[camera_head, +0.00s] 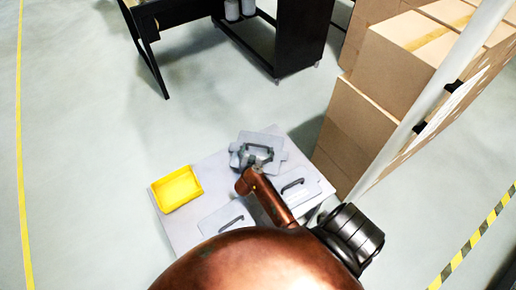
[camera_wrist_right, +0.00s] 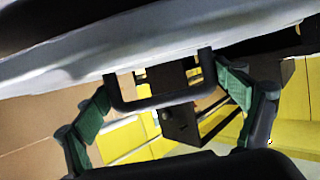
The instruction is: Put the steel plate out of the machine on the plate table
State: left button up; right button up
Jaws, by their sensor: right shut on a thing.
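The steel plate (camera_head: 268,138) is grey with a dark handle and shows at the far end of the plate table (camera_head: 216,180) in the head view. My right gripper (camera_head: 256,160) is shut on its handle. In the right wrist view the green-padded fingers of the right gripper (camera_wrist_right: 168,105) stand at both sides of the handle (camera_wrist_right: 160,101), with the pale plate (camera_wrist_right: 150,42) across the top. Whether the plate touches the table or hangs just above it, I cannot tell. My left gripper is not in view.
Two other grey plates with dark handles lie on the table, one at the right (camera_head: 306,183) and one at the front (camera_head: 216,224). A yellow tray (camera_head: 177,188) sits at its left. Cardboard boxes (camera_head: 345,130) stand close at the right. Open floor lies at the left.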

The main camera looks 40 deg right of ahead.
jog(key=shift+w+f, duration=0.1)
jog(key=shift+f, duration=0.15)
jog(key=o, duration=1.9)
jog(key=shift+f, duration=0.15)
jog(key=shift+r, duration=0.55)
jog(key=p+v, duration=0.1)
jog(key=v, duration=1)
jog(key=shift+a, duration=0.1)
jog(key=shift+s+a+r, duration=0.2)
jog(key=shift+s+a, duration=0.15)
jog(key=shift+s, duration=0.05)
